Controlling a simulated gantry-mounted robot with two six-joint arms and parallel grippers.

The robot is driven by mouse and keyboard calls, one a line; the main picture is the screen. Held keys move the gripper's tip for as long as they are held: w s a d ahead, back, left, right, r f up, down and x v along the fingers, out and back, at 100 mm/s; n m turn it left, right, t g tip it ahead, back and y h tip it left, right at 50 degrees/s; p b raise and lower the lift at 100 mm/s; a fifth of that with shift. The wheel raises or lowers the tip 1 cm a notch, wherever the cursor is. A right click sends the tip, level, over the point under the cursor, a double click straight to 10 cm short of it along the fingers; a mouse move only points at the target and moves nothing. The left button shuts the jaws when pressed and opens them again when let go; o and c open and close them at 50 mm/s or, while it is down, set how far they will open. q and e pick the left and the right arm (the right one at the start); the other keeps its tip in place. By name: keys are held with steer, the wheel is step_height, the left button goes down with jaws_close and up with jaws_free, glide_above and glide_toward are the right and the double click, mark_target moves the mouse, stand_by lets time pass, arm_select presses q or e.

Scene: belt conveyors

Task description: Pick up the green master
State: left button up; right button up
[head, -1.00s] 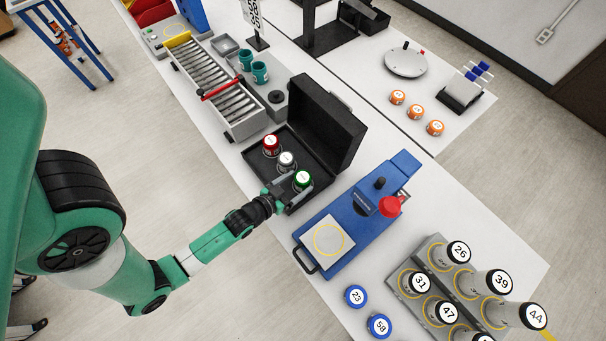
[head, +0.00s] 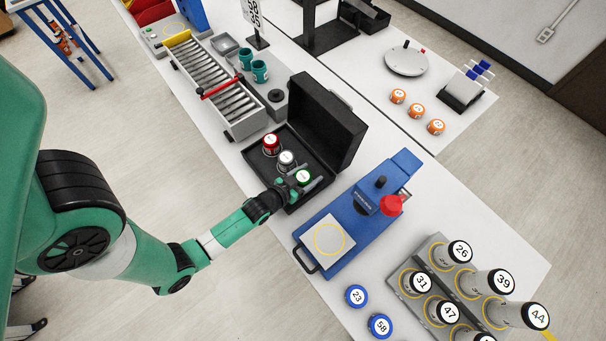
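The green master (head: 303,177) is a small cylinder with a green band and a white top. It stands at the near right end of an open black case (head: 258,160), in a row with a silver master (head: 287,159) and a red master (head: 271,143). My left gripper (head: 296,180) is at the green master, with its fingers reaching along the sides of it. The fingers are partly hidden and small, so I cannot tell whether they touch it. My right gripper is not in view.
The case's raised lid (head: 327,122) stands behind the masters. A blue press-like fixture (head: 365,215) with a red knob is right of the case. A roller conveyor (head: 215,85) is at the left. Blue pucks (head: 356,296) and numbered cylinders (head: 460,252) are at the near right.

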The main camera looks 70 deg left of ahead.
arm_select(q)
jaws_close()
steer(key=shift+r, duration=0.1)
steer(key=shift+r+p, duration=0.35)
steer(key=shift+r, duration=0.2)
step_height(320, 180, up, 27)
steer(key=p, duration=0.8)
